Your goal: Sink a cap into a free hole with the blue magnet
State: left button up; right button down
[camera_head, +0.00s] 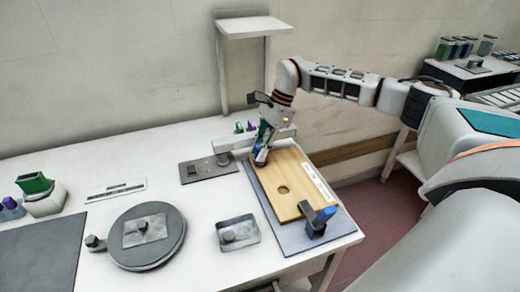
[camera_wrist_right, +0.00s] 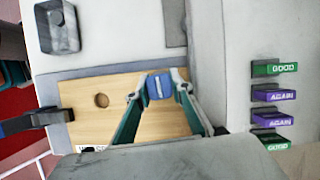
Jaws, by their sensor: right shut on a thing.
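My right gripper (camera_head: 262,150) is over the far left end of a wooden board (camera_head: 272,195). It is shut on the blue magnet (camera_head: 261,157), which also shows between the fingertips in the right wrist view (camera_wrist_right: 159,88). Whether the magnet touches the board, or has a cap under it, I cannot tell. One round dark hole (camera_head: 283,189) shows in the middle of the board; it also appears in the wrist view (camera_wrist_right: 101,101), apart from the magnet. A grey tray (camera_head: 250,243) left of the board holds a small dark knob-like piece. My left gripper is not in view.
A blue-and-black clamp (camera_head: 318,221) stands at the board's near corner. A round dark plate (camera_head: 165,252) and a grey plate with small parts (camera_head: 208,170) lie to the left. Green and purple labelled blocks (camera_wrist_right: 273,95) stand behind. White table is clear between these.

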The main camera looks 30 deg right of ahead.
jog(key=shift+f, duration=0.5)
dwell(0.6)
jog(key=shift+f, duration=0.1)
dwell(1.4)
jog(key=shift+s+d+p, duration=0.15)
jog(key=shift+d+p, duration=0.1)
jog(key=shift+p, duration=0.05)
dwell(0.4)
jog(key=shift+r+p, duration=1.15)
jog(key=shift+r, duration=0.1)
jog(key=shift+r+p, duration=0.5)
jog(key=shift+r, duration=1.8)
